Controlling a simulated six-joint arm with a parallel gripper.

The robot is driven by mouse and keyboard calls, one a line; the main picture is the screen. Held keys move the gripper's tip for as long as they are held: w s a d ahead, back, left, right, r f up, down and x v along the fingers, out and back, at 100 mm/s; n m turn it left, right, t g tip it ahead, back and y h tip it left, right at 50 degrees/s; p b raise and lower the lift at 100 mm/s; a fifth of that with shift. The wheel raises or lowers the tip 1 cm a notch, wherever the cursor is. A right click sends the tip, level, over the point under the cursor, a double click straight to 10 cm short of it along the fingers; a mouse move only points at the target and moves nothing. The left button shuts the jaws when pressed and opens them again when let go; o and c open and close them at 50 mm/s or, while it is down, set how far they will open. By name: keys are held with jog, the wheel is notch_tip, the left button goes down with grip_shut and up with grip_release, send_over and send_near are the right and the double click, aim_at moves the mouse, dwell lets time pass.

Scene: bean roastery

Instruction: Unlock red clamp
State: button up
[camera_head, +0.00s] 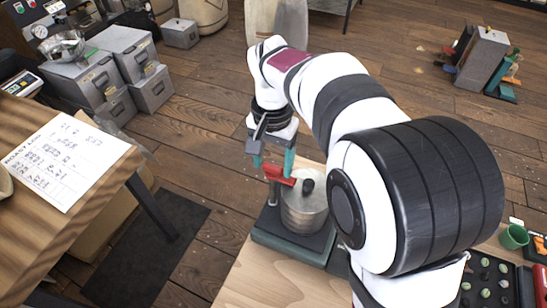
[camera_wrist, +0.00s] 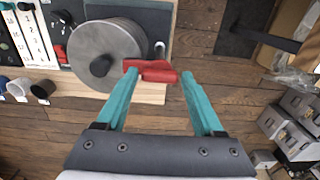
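The red clamp (camera_head: 276,174) is a short red lever beside a round metal canister with a black knob (camera_head: 302,205), on a dark green base (camera_head: 290,250). In the wrist view the red clamp (camera_wrist: 152,71) lies across the space between my fingertips, at the canister's (camera_wrist: 98,52) edge. My gripper (camera_head: 272,163) is above the clamp, pointing down. In the wrist view my gripper (camera_wrist: 158,74) has its teal fingers spread wide, with a gap on the right side of the clamp. The left fingertip is close to the clamp; contact cannot be told.
The canister stands on a light wooden table (camera_head: 236,286). Small cups (camera_wrist: 40,90) and a white strip (camera_wrist: 36,38) lie left of it in the wrist view. Another wooden table with a paper sheet (camera_head: 64,160) stands at the left. Grey metal boxes (camera_head: 120,62) stand behind it.

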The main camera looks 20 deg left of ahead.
jog(key=c, duration=1)
jog(key=shift+n, duration=0.3)
jog(key=n, duration=0.3)
jog(key=shift+n, duration=0.4)
jog(key=n, duration=0.4)
jog(key=shift+n, duration=0.3)
jog(key=n, duration=0.4)
jog(key=shift+n, duration=2.4)
